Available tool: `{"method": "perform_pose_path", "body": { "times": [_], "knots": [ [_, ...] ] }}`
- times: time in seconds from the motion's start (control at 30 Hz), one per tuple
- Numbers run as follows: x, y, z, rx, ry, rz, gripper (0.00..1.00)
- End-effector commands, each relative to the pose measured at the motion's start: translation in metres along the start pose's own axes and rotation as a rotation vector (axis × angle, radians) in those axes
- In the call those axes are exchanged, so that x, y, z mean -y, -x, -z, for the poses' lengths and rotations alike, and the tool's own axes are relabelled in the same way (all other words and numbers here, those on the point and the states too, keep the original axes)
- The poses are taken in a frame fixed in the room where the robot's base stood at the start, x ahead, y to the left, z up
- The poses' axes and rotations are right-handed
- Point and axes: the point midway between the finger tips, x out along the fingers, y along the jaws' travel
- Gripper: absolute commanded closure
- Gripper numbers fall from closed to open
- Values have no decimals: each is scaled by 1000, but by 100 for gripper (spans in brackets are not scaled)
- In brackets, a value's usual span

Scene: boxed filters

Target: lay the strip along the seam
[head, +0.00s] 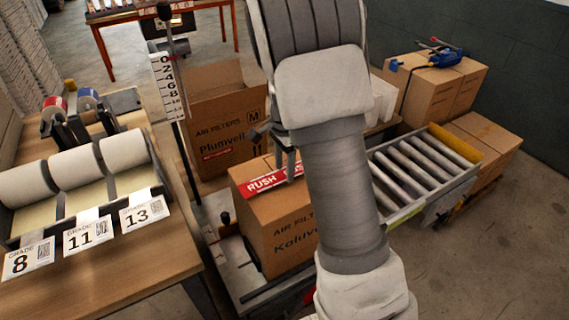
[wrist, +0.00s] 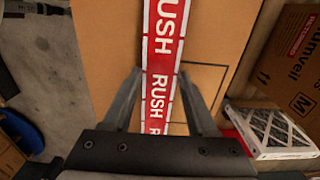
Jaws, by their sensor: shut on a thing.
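The strip (head: 270,181) is red with white RUSH lettering. It is over the top of a brown air-filter carton (head: 275,228) in the head view. My gripper (head: 287,160) is directly above it, partly hidden by my arm. In the wrist view the strip (wrist: 163,45) runs lengthwise from between my two fingers (wrist: 160,98) to the top edge, above the cardboard (wrist: 110,40). The fingers are shut on its near end. I cannot tell whether the strip touches the carton. No seam shows clearly; a thin printed outline (wrist: 205,64) runs beside the strip.
A taller open carton (head: 220,110) stands behind, with a measuring post (head: 168,90) to its left. A bench with label rolls (head: 75,168) is at left. A roller conveyor (head: 415,168) and stacked cartons (head: 425,90) are at right. A pleated filter (wrist: 270,130) lies near the carton.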

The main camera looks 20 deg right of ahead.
Motion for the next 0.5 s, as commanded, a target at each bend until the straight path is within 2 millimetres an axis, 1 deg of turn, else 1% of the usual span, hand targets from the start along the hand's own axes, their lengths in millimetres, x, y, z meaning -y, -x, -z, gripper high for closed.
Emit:
{"method": "perform_pose_path", "body": {
  "times": [0.3, 0.33, 0.5],
  "knots": [
    [0, -1, 0, 0, 0, 0, 75],
    [0, -1, 0, 0, 0, 0, 36],
    [0, -1, 0, 0, 0, 0, 7]
  ]
}}
